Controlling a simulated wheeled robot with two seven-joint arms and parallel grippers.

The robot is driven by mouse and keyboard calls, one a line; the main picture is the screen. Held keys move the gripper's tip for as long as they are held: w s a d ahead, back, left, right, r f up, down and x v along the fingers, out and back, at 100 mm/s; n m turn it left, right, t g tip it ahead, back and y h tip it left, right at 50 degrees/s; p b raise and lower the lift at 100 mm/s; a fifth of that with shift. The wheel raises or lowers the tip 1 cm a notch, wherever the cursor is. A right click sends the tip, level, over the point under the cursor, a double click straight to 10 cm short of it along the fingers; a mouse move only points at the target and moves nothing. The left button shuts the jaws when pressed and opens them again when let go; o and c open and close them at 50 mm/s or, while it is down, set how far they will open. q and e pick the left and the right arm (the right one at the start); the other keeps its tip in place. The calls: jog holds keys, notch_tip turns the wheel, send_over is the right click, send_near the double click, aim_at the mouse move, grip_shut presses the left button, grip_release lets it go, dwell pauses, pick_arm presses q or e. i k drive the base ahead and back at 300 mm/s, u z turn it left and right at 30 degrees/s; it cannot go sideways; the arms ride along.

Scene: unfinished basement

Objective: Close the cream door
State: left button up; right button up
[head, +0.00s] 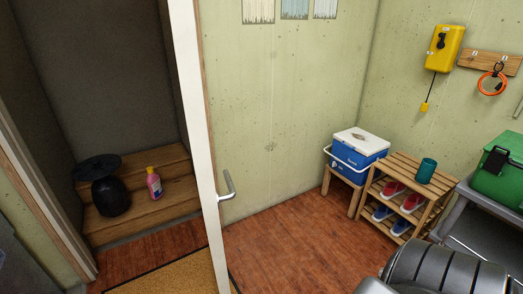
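The cream door (198,130) stands open and shows almost edge-on, as a tall narrow strip left of centre. A grey lever handle (228,187) sticks out from its right side at about mid-picture height. The doorway opening is to the left of the door, with its wooden frame (45,195) at the left of the picture. Neither of my grippers is in view. A dark rounded part at the bottom right looks like my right arm, well to the right of the handle and apart from it.
Wooden steps (185,192) beyond the doorway hold a black pot-like object (110,197) and a pink bottle (154,184). A tan mat (175,277) lies at the threshold. Right of the door are a blue cooler (357,151), a shoe rack (418,176) and a green case (500,178). Floor between is clear.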

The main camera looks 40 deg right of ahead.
aim_at(181, 12)
jog(key=z, duration=2.95)
jog(key=i, duration=0.75)
jog(key=u, duration=2.55)
jog(key=k, duration=0.5)
jog(key=u, duration=0.5)
jog(key=i, duration=0.4)
